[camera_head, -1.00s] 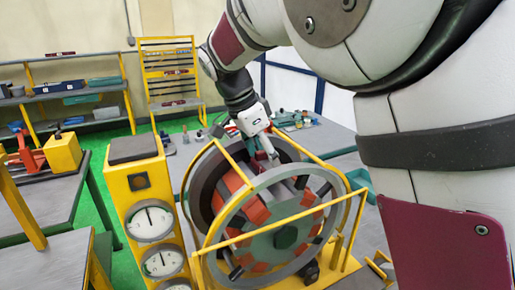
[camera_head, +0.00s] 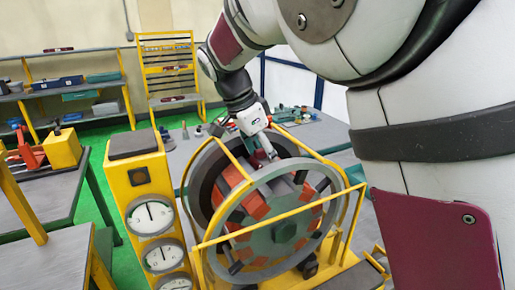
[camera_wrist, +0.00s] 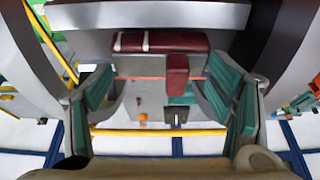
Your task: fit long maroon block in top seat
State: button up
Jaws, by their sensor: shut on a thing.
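The long maroon block (camera_wrist: 135,42) with white stripes lies crosswise at the upper middle of the wrist view. A smaller maroon piece (camera_wrist: 177,76) stands out toward the camera at its right end. Orange-red blocks (camera_head: 233,178) sit around the drum. The top seat is hidden behind my gripper and the front ring; I cannot tell whether the block touches it.
Yellow frame bars (camera_head: 280,217) run around and across the wheel. A yellow gauge column (camera_head: 152,215) stands close on the left. Small parts (camera_head: 290,115) stand on the bench behind. A shelf (camera_head: 75,88) and a yellow rack (camera_head: 168,68) are far back.

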jog(key=shift+f, duration=0.1)
jog(key=o, duration=1.8)
jog(key=shift+c, duration=0.2)
jog(key=shift+f, duration=0.1)
jog(key=v, duration=1.2)
